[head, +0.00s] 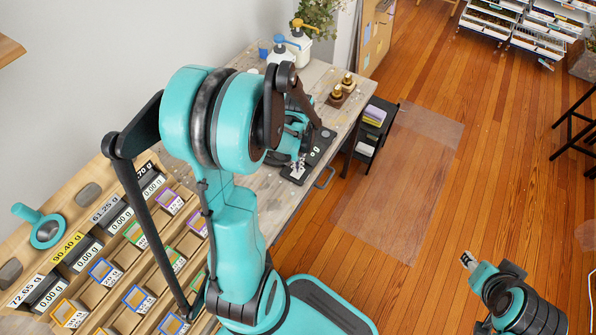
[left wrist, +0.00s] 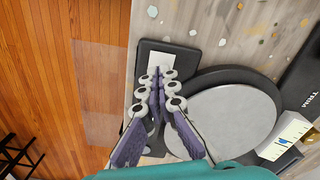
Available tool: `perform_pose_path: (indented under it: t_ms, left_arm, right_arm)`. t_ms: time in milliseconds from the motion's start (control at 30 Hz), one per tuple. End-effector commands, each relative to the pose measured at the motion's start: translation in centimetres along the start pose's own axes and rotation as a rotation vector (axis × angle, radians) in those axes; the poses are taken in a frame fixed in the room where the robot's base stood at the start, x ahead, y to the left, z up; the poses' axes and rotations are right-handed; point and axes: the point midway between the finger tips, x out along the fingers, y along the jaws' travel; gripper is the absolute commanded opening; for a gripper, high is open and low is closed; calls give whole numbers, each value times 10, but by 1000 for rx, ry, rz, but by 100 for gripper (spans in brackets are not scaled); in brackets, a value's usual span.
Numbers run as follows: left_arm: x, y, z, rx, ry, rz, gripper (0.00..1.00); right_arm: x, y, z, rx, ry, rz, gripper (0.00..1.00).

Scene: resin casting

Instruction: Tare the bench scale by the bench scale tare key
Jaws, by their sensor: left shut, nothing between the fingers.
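The bench scale is a dark, flat unit on the bench. Its front panel (head: 318,150) shows in the head view, partly behind my left arm. In the left wrist view it has a round grey pan (left wrist: 235,118) and a dark panel (left wrist: 160,50) with a pale rectangle on it. My left gripper (left wrist: 154,76) is shut and empty, fingertips over that panel; contact is unclear. It also shows in the head view (head: 298,166). I cannot make out the tare key; the fingers may cover it. My right gripper (head: 468,260) is small at the lower right, its jaws unclear.
A wooden rack (head: 112,282) of labelled bins stands at the left. Pump bottles (head: 299,45) and small amber bottles (head: 348,82) stand toward the bench's far end. A dark cart (head: 374,132) stands beside the bench. The wooden floor at the right is mostly clear.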

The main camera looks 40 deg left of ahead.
Motion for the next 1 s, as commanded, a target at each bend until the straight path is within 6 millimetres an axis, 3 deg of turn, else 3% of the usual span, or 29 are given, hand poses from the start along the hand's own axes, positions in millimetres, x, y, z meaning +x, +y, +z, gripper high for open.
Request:
perform_pose_path:
  t_ms: [1000]
  left_arm:
    - [10, 0, 0, 0, 0, 0, 0]
  right_arm:
    - [7, 0, 5, 0, 0, 0, 40]
